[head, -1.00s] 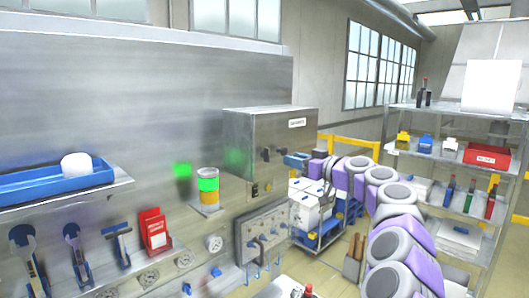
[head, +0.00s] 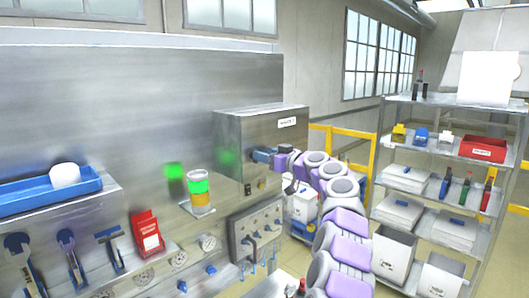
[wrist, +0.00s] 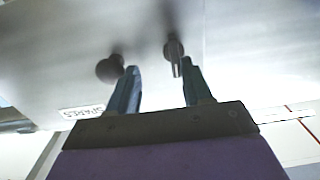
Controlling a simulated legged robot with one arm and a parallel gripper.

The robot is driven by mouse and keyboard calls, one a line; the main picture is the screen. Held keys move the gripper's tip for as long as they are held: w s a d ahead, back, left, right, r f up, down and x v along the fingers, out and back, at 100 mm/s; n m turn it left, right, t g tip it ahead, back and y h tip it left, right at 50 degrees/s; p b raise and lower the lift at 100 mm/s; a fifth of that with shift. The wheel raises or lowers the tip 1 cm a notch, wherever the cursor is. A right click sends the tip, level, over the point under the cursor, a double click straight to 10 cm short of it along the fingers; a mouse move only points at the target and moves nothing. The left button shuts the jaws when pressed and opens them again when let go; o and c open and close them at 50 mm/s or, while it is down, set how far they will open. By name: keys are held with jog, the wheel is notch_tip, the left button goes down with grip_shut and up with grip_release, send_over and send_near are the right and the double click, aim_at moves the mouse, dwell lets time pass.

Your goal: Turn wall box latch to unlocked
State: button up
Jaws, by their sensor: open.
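The grey metal wall box (head: 228,135) with a white label hangs on the steel wall panel. My gripper (head: 256,154) is in front of its face and hides the latch in the head view. In the wrist view, my gripper (wrist: 160,78) is open and empty, with two blue fingers. A dark latch with a thin lever (wrist: 175,52) stands out from the box face, near the right finger and between the finger lines. A dark round knob (wrist: 110,68) is just outside the left finger's tip. I cannot tell whether a finger touches either one.
A shelf rack (head: 440,104) with bins and bottles is at the right. A blue tray (head: 50,192) is at far left.

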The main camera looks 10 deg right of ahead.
aim_at(250, 151)
jog(key=a, duration=0.3)
jog(key=shift+r, duration=0.2)
jog(key=shift+w+d, duration=0.1)
jog(key=shift+d, duration=0.3)
jog(key=shift+c, duration=1.3)
jog(key=shift+a, duration=0.25)
grip_shut()
